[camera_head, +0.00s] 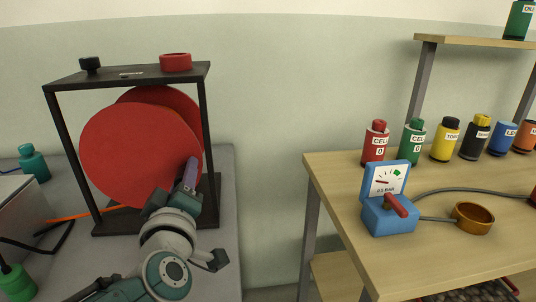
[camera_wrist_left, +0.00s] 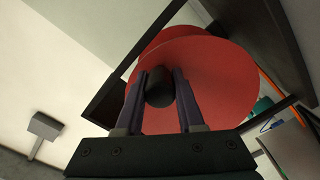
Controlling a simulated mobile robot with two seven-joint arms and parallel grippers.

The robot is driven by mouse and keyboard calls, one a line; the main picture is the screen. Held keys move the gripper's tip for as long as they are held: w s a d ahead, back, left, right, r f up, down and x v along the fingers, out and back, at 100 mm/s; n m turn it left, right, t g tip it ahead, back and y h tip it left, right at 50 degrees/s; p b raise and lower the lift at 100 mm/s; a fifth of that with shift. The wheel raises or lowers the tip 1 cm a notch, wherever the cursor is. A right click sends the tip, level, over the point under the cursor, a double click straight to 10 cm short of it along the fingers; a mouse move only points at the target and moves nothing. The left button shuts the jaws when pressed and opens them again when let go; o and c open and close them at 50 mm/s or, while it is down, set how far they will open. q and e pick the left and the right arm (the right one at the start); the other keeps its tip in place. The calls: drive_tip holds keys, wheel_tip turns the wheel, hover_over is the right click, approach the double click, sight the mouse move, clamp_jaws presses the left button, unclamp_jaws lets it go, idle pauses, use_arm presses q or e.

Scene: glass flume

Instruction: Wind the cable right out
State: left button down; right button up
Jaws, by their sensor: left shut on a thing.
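The cable reel, with red discs (camera_head: 140,150), stands upright in a black frame (camera_head: 62,130) on the grey bench at the left. It also shows in the left wrist view (camera_wrist_left: 225,75). An orange cable (camera_head: 88,215) runs out from the reel's lower left along the bench. My left gripper (camera_head: 190,174) is at the right side of the near disc. In the left wrist view its two fingers are closed on the black crank handle (camera_wrist_left: 160,88) that sticks out from the disc. In the head view the handle is hidden by my gripper. My right gripper is in neither view.
A red knob (camera_head: 175,62) and a black knob (camera_head: 90,64) sit on the frame's top. A teal bottle (camera_head: 33,163) stands at the far left. The wooden table (camera_head: 450,262) at the right holds a blue meter (camera_head: 388,215) and several bottles. A gap separates bench and table.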

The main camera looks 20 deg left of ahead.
use_arm(q)
drive_tip(key=shift+s+a+f+m+b, duration=0.1)
drive_tip(key=shift+a+f+m+b, duration=0.15)
drive_tip(key=shift+f+m, duration=0.45)
drive_tip(key=shift+s+a+f+m+b, duration=0.1)
drive_tip(key=shift+f+m+b, duration=0.3)
drive_tip(key=shift+m, duration=0.5)
drive_tip(key=shift+s+a+f+m+b, duration=0.1)
drive_tip(key=shift+a+f+m+b, duration=0.1)
drive_tip(key=shift+f+m, duration=0.5)
drive_tip(key=shift+r, duration=0.1)
drive_tip(key=c, duration=0.5)
unclamp_jaws()
drive_tip(key=p+v, duration=0.2)
drive_tip(key=v, duration=0.8)
